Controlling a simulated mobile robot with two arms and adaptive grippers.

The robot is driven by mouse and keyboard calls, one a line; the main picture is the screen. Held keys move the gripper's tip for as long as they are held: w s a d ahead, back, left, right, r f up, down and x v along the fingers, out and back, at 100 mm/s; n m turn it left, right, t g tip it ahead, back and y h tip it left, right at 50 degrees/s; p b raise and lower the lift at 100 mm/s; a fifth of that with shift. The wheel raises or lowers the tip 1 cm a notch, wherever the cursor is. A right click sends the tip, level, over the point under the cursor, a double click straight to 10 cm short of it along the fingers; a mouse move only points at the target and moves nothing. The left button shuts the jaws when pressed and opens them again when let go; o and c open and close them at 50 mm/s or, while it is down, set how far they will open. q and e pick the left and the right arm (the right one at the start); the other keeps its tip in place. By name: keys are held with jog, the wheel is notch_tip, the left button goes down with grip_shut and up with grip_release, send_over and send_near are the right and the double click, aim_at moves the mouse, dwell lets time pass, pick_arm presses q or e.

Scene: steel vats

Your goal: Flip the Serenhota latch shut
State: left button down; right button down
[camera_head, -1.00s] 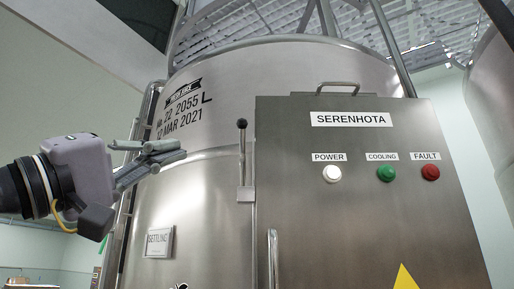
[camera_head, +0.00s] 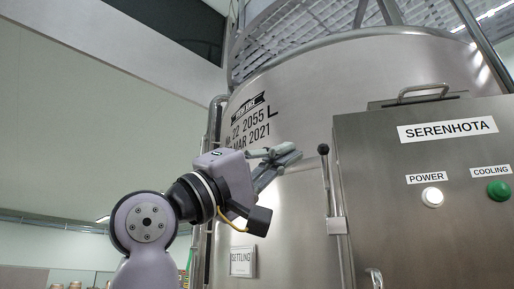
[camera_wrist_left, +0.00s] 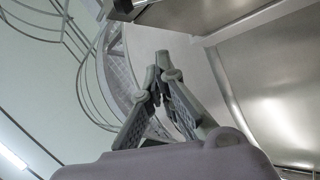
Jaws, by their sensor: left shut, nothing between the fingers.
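The Serenhota cabinet (camera_head: 380,160) is a steel box at the right of the head view, with a white SERENHOTA label (camera_head: 447,129). Its latch (camera_head: 328,188) is a thin steel lever with a black knob on top, at the cabinet's left edge. The lever stands nearly upright above a small steel base plate (camera_head: 337,226). My left gripper (camera_head: 292,154) is shut and empty, just left of the knob in the picture, with a small visible gap. Its closed fingertips also show in the left wrist view (camera_wrist_left: 162,62). I cannot make out the latch there. My right gripper is not in view.
A white power light (camera_head: 432,197) and a green cooling light (camera_head: 498,190) sit on the cabinet. Open room lies to the left.

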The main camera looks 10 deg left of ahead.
aim_at(327, 184)
pick_arm(q)
jog(key=s+d+f, duration=0.2)
jog(key=shift+d+p, duration=0.3)
jog(key=shift+d, duration=0.05)
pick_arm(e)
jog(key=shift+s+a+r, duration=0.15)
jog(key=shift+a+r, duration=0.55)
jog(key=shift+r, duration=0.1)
pick_arm(q)
jog(key=shift+a, duration=0.1)
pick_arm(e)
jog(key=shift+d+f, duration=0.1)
